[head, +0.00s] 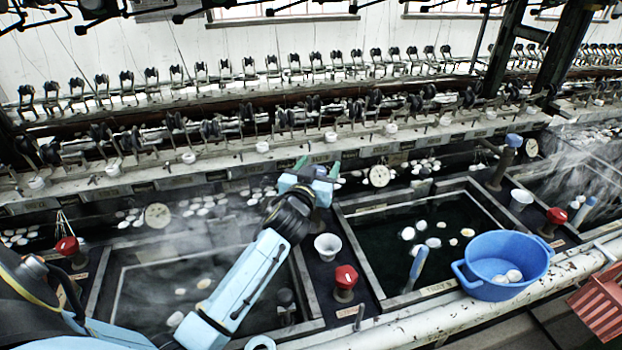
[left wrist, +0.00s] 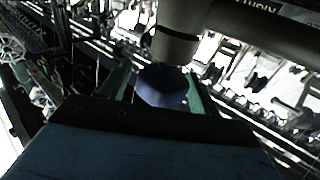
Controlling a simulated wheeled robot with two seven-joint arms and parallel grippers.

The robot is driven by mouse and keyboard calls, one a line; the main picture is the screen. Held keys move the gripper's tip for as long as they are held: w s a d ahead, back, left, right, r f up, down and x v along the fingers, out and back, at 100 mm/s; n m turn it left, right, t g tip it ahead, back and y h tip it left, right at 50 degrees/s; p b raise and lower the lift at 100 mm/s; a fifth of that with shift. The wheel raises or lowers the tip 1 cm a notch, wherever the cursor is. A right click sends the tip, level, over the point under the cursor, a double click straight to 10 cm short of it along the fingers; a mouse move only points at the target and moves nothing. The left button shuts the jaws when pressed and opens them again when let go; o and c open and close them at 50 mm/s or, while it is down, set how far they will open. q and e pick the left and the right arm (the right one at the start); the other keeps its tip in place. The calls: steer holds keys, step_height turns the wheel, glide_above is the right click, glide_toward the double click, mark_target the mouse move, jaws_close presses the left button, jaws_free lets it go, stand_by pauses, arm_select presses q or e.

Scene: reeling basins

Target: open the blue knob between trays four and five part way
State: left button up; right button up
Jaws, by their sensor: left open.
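My left gripper (head: 318,168) reaches over the basins to the strip between two trays, below the machine's front rail. Its green fingers are open. In the left wrist view a dark blue faceted knob (left wrist: 163,85) lies between the fingers of my left gripper (left wrist: 160,95), on the end of a thick grey pipe (left wrist: 178,45). Gaps seem to show on both sides of the knob; contact cannot be told. In the head view the gripper covers most of this knob. Another blue knob (head: 514,140) stands on a post farther right. My right gripper is not in view.
Red knobs (head: 345,277) stand on the strips between the trays. A white cup (head: 327,246) stands just below my left gripper. A blue tub (head: 503,264) with cocoons sits on the right front edge. A blue-handled tool (head: 417,268) leans in the middle tray. Steam drifts over the water.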

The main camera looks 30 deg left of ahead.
arm_select(q)
steer(key=v, duration=1.3)
stand_by(1.6)
